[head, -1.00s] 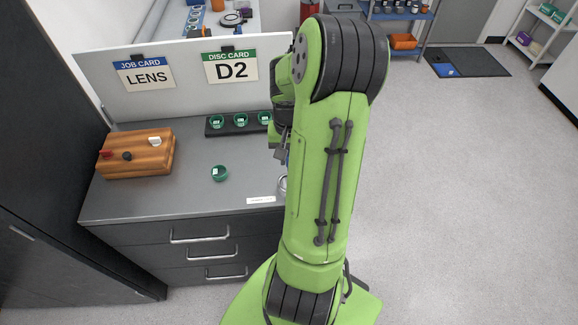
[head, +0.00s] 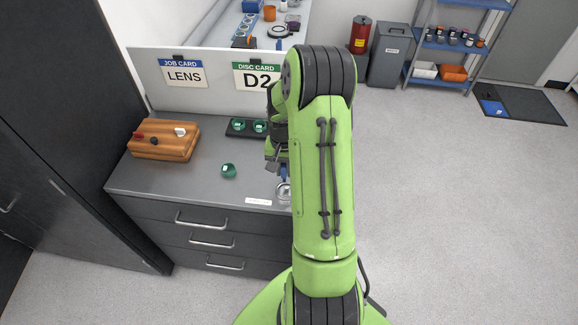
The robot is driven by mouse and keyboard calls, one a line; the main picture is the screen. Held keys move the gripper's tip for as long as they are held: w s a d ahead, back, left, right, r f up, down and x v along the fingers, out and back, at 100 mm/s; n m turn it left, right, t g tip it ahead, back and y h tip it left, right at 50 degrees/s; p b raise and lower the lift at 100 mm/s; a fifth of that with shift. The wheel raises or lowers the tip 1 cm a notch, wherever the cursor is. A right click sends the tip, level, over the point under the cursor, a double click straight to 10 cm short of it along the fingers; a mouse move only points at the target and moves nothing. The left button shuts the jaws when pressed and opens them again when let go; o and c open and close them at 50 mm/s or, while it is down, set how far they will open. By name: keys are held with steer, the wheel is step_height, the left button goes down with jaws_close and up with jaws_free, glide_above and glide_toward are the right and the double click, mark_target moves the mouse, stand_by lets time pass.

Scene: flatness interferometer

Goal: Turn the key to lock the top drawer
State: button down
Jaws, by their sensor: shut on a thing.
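The top drawer (head: 165,212) is the uppermost of three dark drawers with silver bar handles, and it looks shut. My gripper (head: 283,166) is over the right part of the grey counter, partly hidden by my own green arm. It points down and is shut on a small blue thing (head: 285,174). I cannot tell whether that blue thing is the key. A small silver round thing (head: 283,191) shows just below it near the counter's front edge, partly hidden by my arm. No keyhole is clearly visible.
A panel with two cards (head: 150,95) stands behind. Open floor (head: 450,220) lies to the right.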

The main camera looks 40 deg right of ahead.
steer(key=shift+s+d+f+b, duration=0.1)
steer(key=shift+s+f+b, duration=0.15)
steer(key=shift+f+b, duration=0.6)
step_height(320, 180, down, 2)
steer(key=shift+w+f+b, duration=0.1)
steer(key=shift+b, duration=0.3)
steer(key=shift+f+b, duration=0.7)
steer(key=shift+f, duration=0.2)
steer(key=shift+f+b, duration=1.05)
steer(key=shift+f, duration=0.15)
